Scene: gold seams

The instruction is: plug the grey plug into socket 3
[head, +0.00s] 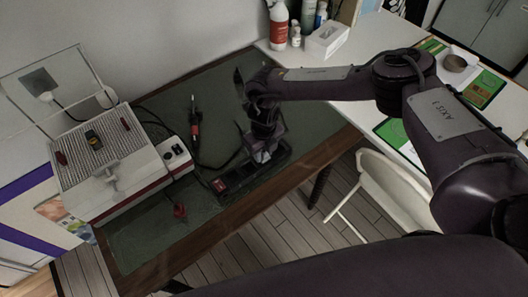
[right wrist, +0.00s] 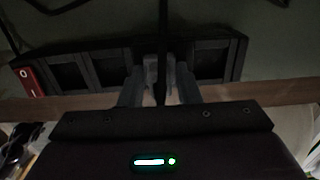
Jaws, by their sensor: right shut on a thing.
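My right gripper (head: 262,155) is over the dark power strip (head: 277,162), pointing down. In the right wrist view its two fingers (right wrist: 158,90) are shut on the grey plug (right wrist: 151,70), with a black cable running up from it. The plug is in front of or on the strip (right wrist: 95,47), covering part of its row of square sockets. Whether it is seated in a socket I cannot tell. Open sockets show on both sides of it. The strip's red switch (right wrist: 28,80) is at its left end. My left gripper is out of view.
A white box with a ribbed top (head: 110,160) stands left on the green mat (head: 225,85). A soldering iron (head: 195,125) and a small red item (head: 180,210) lie on the mat. Bottles (head: 278,25) stand at the back. A white chair (head: 375,185) is right of the table.

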